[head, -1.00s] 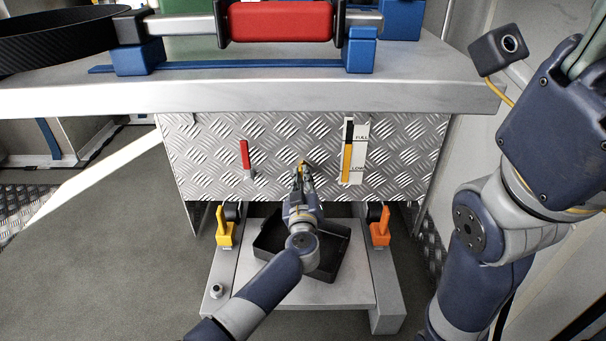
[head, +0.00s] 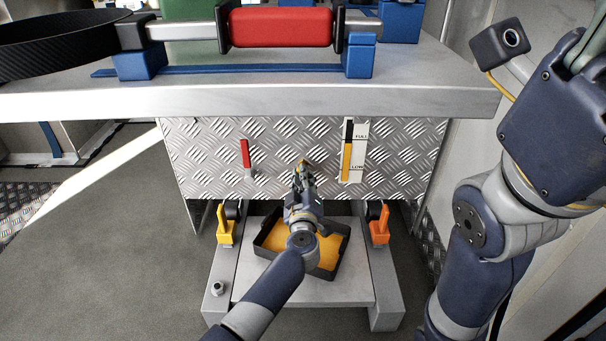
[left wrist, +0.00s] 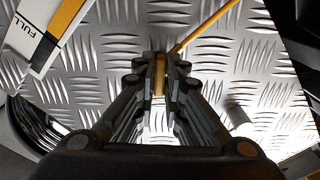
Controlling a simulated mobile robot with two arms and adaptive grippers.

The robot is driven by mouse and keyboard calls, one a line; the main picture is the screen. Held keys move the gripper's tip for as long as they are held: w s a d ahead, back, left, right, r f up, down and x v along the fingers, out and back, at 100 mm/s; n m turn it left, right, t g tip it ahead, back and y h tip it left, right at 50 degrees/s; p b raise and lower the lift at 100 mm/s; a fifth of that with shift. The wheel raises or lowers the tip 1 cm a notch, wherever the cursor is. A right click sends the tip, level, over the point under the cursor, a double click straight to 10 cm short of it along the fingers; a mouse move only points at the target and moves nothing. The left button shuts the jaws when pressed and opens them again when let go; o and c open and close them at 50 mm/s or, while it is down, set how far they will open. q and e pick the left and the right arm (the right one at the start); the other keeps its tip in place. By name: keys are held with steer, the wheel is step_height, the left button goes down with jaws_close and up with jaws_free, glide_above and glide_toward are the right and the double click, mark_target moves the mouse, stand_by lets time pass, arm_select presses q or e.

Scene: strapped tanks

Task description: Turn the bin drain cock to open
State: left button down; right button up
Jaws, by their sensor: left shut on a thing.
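The bin drain cock (left wrist: 160,78) is a small yellow piece on the tread-plate front of the bin (head: 210,150); only its tip (head: 303,163) shows in the head view. My left gripper (head: 302,170) is shut on it, and in the left wrist view the fingertips (left wrist: 160,80) sit on both sides of it. A thin orange line, apparently a liquid stream, runs from beside the cock in the left wrist view. The black tray (head: 343,250) below holds orange liquid (head: 276,243), partly hidden by my left arm.
A level gauge (head: 348,158) marked FULL and LOW is right of the cock, and a red-handled lever (head: 246,154) is left of it. Yellow (head: 225,228) and orange (head: 379,226) clamps flank the tray. A grey bench top (head: 240,98) overhangs above.

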arm_select(q)
steer(key=shift+n, duration=1.3)
steer(key=shift+f, duration=0.1)
steer(key=shift+d+n, duration=0.1)
steer(key=shift+n, duration=0.5)
steer(key=c, duration=1.6)
jaws_free()
